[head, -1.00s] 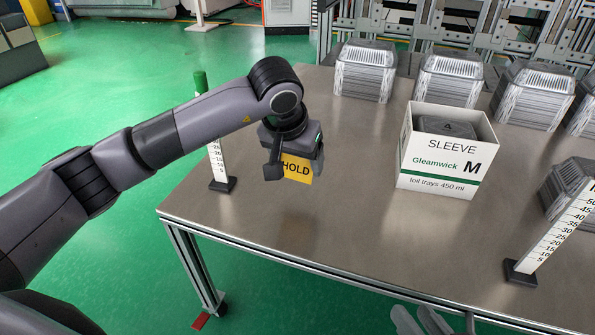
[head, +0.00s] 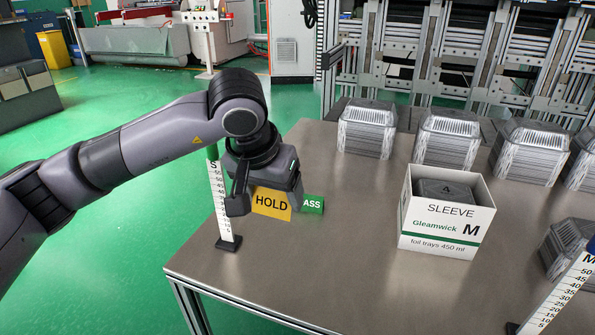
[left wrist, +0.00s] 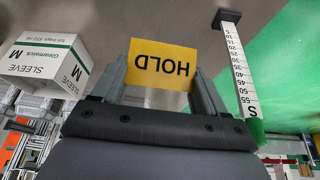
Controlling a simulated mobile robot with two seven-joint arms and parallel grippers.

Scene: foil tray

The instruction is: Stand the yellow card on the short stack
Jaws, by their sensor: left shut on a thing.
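My left gripper (head: 267,204) is shut on the yellow card (head: 271,201), which reads HOLD. In the head view the card hangs upright below the wrist, over the table's left part. The left wrist view shows the card (left wrist: 162,62) upside down between the two fingers. Stacks of foil trays stand at the back: one at left (head: 367,131), one beside it (head: 446,140) and one further right (head: 527,155). Another stack (head: 566,245) at the right edge is partly cut off. I cannot tell which is the short stack. My right gripper is out of view.
A green card (head: 313,204) shows partly behind my left gripper. Rulers stand at left (head: 222,205) and right (head: 565,300). The table (head: 330,270) is clear in front.

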